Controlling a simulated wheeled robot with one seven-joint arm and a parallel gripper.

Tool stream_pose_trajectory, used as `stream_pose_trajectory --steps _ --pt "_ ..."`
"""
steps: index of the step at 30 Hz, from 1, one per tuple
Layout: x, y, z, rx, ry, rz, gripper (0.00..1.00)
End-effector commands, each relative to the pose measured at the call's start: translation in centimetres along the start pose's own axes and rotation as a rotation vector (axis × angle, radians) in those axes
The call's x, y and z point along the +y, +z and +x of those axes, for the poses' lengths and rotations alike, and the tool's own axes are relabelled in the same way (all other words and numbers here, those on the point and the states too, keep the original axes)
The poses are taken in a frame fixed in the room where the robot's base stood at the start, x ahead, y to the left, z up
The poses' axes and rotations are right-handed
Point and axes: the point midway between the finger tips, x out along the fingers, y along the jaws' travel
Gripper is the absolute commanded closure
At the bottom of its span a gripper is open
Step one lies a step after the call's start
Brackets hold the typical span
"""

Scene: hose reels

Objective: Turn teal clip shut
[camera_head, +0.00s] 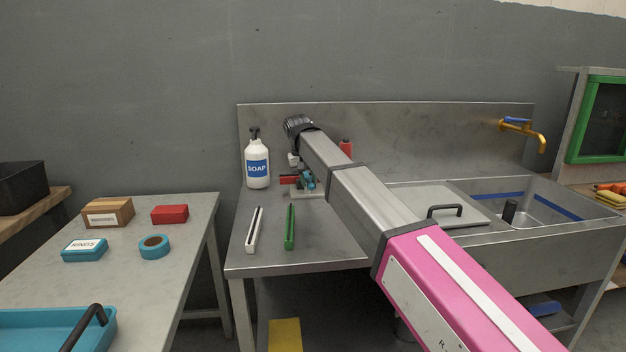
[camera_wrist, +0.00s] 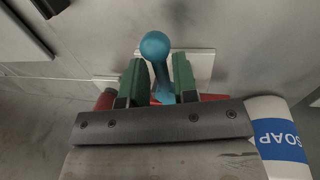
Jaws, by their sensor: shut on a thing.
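The teal clip shows in the wrist view as a lever with a round ball end (camera_wrist: 156,46). It stands between the two green finger pads of my gripper (camera_wrist: 158,77), which is shut on it. In the head view the teal clip (camera_head: 308,180) is a small patch at a pale plate (camera_head: 305,194) on the steel counter, beside red parts. My arm comes across from the lower right and partly hides this spot. The lower end of the clip is hidden behind the gripper body in the wrist view, so I cannot tell how far it is turned.
A soap bottle (camera_head: 257,164) stands left of the clip and also shows in the wrist view (camera_wrist: 282,140). White (camera_head: 254,230) and green (camera_head: 290,227) bars lie in front. A lidded sink (camera_head: 540,215) is right; a side table (camera_head: 200,215) with blocks is left.

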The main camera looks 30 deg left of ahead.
Motion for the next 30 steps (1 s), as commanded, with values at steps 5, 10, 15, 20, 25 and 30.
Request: stream_pose_trajectory --steps 5,10,15,20,25,30 --pt "-0.12 0.0 0.01 -0.008 0.002 0.034 1.0" --pt "-0.15 0.01 0.01 -0.01 0.002 0.043 1.0" --pt "-0.17 0.02 0.0 -0.01 0.001 0.043 1.0" --pt "-0.18 0.02 0.0 -0.01 0.001 0.042 0.59" --pt "-0.17 0.0 -0.01 -0.009 0.001 0.042 0.59" --pt "-0.17 -0.04 -0.34 -0.008 0.001 0.041 0.59"
